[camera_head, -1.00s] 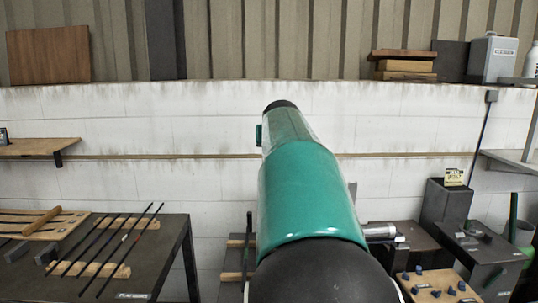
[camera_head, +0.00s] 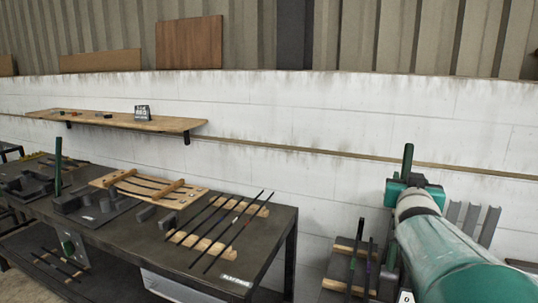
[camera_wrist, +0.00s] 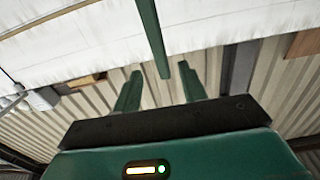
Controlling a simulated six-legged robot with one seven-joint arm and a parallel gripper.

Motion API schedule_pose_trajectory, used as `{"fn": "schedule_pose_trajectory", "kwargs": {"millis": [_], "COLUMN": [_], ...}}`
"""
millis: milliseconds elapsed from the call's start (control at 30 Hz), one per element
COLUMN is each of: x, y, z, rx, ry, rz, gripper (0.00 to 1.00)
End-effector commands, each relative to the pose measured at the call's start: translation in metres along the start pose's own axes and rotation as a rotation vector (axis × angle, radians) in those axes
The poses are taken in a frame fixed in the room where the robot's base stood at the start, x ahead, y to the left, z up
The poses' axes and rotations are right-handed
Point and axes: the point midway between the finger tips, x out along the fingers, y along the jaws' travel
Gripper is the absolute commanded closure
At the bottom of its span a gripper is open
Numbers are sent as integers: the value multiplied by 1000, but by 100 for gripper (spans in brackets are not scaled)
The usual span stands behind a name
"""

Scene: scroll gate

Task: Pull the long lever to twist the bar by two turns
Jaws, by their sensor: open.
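A dark green upright bar (camera_head: 58,165), which looks like the long lever, stands at the far left of the bench beside a dark grey fixture (camera_head: 95,208). Several thin black bars (camera_head: 222,225) lie across wooden strips at the bench's right end. I cannot tell whether a bar sits in the fixture. My gripper (camera_head: 408,165) is raised at the right, away from the bench and lever. In the wrist view, my gripper (camera_wrist: 162,70) has its green fingers apart. A green strip (camera_wrist: 152,35) shows between and beyond them; I cannot tell what it is.
The dark bench (camera_head: 265,235) fills the left and middle. A wooden board with curved rods (camera_head: 150,187) lies on it. A wooden shelf (camera_head: 165,122) juts from the white wall (camera_head: 330,115). A low rack (camera_head: 350,265) stands right of the bench, near my arm.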

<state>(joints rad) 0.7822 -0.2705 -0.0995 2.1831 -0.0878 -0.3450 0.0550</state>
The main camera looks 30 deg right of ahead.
Motion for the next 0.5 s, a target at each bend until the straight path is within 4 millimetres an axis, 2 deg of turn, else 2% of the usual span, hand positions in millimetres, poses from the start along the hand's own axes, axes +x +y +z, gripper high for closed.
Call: {"fn": "schedule_pose_trajectory", "kwargs": {"millis": [500], "x": [92], "y": [0], "z": [2], "rx": [1], "ry": [-3], "rz": [2], "gripper": [58]}}
